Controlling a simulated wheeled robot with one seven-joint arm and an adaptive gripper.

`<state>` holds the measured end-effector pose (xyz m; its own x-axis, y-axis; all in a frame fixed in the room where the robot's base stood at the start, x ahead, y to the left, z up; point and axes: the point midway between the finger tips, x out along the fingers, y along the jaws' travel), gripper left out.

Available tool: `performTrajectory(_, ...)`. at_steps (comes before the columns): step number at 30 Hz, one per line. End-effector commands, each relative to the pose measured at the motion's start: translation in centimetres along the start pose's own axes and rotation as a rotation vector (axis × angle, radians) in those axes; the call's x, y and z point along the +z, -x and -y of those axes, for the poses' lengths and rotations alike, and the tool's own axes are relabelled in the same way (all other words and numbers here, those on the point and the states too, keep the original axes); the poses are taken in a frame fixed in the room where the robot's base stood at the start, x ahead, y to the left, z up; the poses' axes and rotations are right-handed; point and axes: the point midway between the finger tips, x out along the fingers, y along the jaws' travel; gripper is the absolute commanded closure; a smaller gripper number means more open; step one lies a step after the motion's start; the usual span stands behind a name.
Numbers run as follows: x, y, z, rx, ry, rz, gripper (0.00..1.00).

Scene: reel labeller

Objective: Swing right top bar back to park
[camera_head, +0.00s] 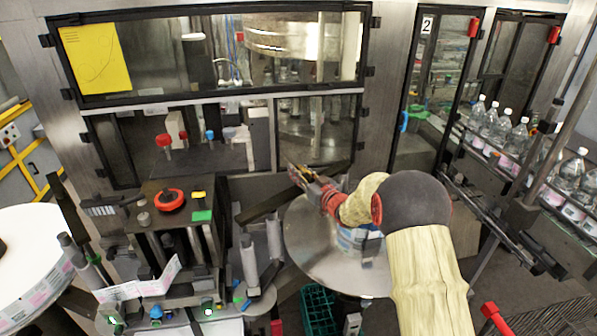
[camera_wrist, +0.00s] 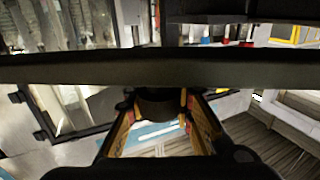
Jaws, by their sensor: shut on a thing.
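The right top bar (camera_head: 268,203) is a long dark bar. The fingertips are partly hidden by the bar there.
The round metal disc (camera_head: 335,255) lies below my gripper. A large white label reel (camera_head: 35,255) is at the left. The labeller unit with a red knob (camera_head: 169,200) stands left of the bar. Glazed machine doors (camera_head: 215,55) are behind, and bottles (camera_head: 505,130) line the conveyor at right.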

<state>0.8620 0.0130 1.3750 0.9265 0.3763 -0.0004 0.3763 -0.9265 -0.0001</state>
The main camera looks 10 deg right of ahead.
Motion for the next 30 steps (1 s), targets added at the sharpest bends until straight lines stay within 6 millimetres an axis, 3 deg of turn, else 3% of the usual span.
performTrajectory(9, 0.0, 0.01, -0.01, 0.0, 0.0, 0.0, 1.0)
performTrajectory(30, 0.12, -0.61, 0.13, -0.024, 0.0, 0.0, 1.0)
